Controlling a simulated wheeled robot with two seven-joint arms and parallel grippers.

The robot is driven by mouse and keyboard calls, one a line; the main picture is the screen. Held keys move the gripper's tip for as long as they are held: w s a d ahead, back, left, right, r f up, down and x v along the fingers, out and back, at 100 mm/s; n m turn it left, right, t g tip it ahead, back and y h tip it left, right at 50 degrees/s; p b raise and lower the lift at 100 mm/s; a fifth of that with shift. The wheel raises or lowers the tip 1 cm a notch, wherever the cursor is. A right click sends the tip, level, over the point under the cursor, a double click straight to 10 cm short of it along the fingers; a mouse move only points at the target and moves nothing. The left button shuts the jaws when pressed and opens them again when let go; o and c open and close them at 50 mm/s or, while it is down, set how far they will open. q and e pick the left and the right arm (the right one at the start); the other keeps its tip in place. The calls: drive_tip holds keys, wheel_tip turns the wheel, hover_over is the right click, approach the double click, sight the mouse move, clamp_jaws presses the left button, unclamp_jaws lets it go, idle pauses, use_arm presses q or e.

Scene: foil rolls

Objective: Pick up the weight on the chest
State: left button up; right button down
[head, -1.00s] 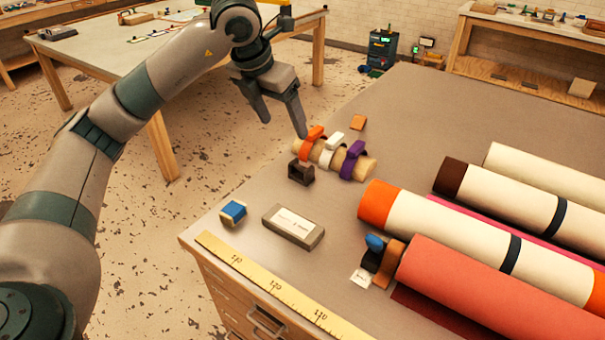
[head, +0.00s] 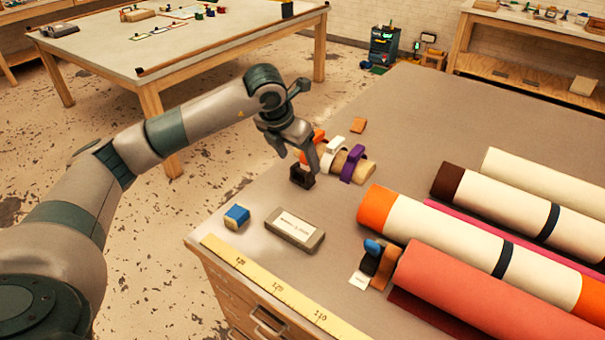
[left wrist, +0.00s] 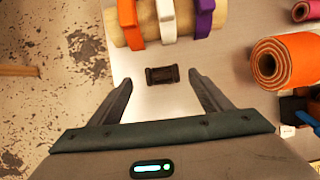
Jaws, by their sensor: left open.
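A small dark brown block with raised ends, seemingly the weight (head: 302,177), stands on the grey top of the chest (head: 420,130), close to its left edge. My left gripper (head: 297,160) is open and empty just above and beside it in the head view. In the left wrist view the dark block (left wrist: 162,75) lies between the lines of the two open fingertips (left wrist: 160,82), apart from both. How high the fingers are above it is hard to tell. My right gripper is not in view.
A tan roll (head: 340,163) with orange, white and purple clips lies right behind the block. A grey labelled bar (head: 294,231), a blue-topped cube (head: 237,216) and a yellow ruler (head: 280,290) are nearer. Large rolls (head: 470,235) fill the right side.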

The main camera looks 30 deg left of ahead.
sight(302, 170)
use_arm(q)
drive_tip(key=shift+f, duration=0.1)
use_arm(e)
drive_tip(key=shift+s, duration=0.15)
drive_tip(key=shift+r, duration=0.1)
use_arm(q)
drive_tip(key=shift+w+d+f+p, duration=0.1)
drive_tip(key=shift+w+f+p, duration=0.1)
drive_tip(key=shift+f+p, duration=0.3)
drive_tip(key=p+x, duration=0.1)
drive_tip(key=x, duration=0.2)
drive_tip(key=shift+s+d+p, duration=0.1)
drive_tip(key=shift+p, duration=0.25)
drive_tip(key=shift+f, duration=0.5)
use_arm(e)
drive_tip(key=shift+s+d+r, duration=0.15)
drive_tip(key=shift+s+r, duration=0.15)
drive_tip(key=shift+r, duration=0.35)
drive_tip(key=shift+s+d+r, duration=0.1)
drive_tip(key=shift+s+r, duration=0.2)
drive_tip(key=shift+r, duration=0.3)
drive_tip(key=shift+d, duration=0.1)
use_arm(q)
drive_tip(key=shift+w, duration=0.25)
drive_tip(key=c, duration=1.6)
drive_tip(key=shift+r, duration=0.2)
drive_tip(key=shift+c, duration=0.2)
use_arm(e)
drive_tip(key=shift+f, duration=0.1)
